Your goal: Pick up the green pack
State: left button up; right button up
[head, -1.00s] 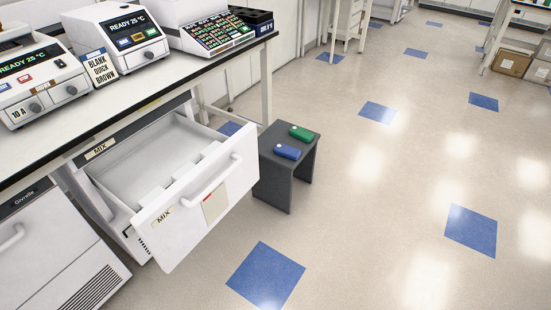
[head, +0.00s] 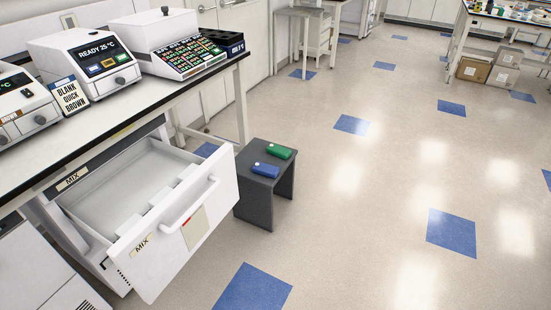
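The green pack (head: 280,152) lies on top of a small dark grey stool (head: 257,201), towards its back right. A blue pack (head: 265,170) lies beside it on the same stool, nearer to me. Both packs have a small pale round spot at the left end. Neither of my grippers shows in the head view.
An open white drawer (head: 187,234) labelled MIX juts out just left of the stool. The bench (head: 118,112) above carries thermal cyclers (head: 86,62) and a keypad unit (head: 182,47). The floor (head: 340,200) right of the stool is clear. Cardboard boxes (head: 474,69) stand far right.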

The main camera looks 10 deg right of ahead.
aim_at(284, 153)
jog(key=i+l+u, duration=0.1)
jog(key=i+l, duration=0.75)
jog(key=i, duration=0.1)
